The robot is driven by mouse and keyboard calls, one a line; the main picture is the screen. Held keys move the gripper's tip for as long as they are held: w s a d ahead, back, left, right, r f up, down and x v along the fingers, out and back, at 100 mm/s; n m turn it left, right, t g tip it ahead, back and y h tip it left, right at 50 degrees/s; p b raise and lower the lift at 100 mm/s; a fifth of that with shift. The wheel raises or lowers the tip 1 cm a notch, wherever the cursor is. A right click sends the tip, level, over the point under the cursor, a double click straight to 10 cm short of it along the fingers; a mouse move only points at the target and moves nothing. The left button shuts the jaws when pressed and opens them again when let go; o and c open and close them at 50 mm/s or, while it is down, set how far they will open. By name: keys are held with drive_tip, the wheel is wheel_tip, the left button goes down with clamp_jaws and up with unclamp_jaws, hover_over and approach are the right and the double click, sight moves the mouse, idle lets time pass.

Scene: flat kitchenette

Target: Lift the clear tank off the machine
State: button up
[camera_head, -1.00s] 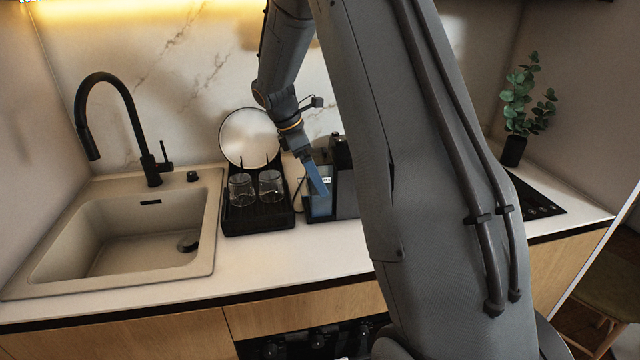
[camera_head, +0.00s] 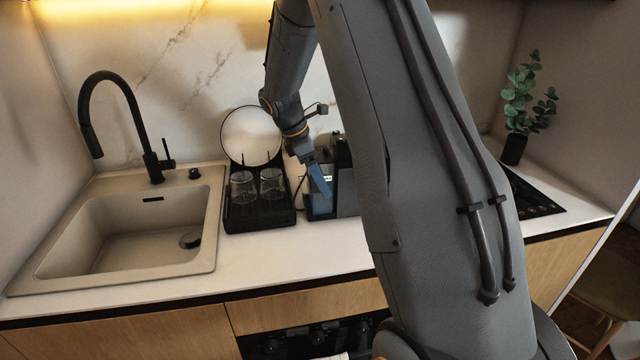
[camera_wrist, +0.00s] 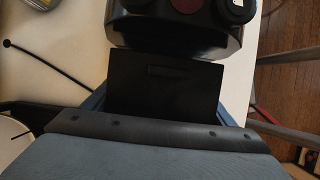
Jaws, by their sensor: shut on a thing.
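The coffee machine (camera_head: 343,160) is a dark box on the counter, partly hidden behind my arm; its top with round controls (camera_wrist: 185,38) shows in the wrist view. The clear, bluish tank (camera_head: 321,208) is at the machine's left side, low and close against it. My gripper (camera_head: 319,181) points down at the tank, with a blue finger at its upper part, and is shut on it. In the wrist view, one broad blue-grey finger with a dark bolted strip fills the bottom, and a black panel lies between it and the machine. The other finger and the tank's base are hard to make out.
A black drying rack (camera_head: 258,218) with two glasses and a round plate (camera_head: 251,137) stands close on the left. Further left are the sink (camera_head: 130,235) and black tap (camera_head: 118,80). A potted plant (camera_head: 515,150) and dark hob (camera_head: 532,197) are right. The front counter strip is clear.

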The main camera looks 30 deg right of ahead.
drive_tip(key=shift+w+a+r+b, duration=0.1)
drive_tip(key=shift+r+b, duration=0.2)
drive_tip(key=shift+b, duration=0.05)
drive_tip(key=b, duration=0.4)
approach(324, 151)
drive_tip(key=x, duration=0.6)
drive_tip(key=shift+w, duration=0.15)
drive_tip(key=w+a+b, duration=0.2)
drive_tip(key=a, duration=0.7)
drive_tip(key=w+a+b, duration=0.3)
drive_tip(key=a, duration=0.6)
drive_tip(key=shift+w+a, duration=0.3)
drive_tip(key=shift+a, duration=0.05)
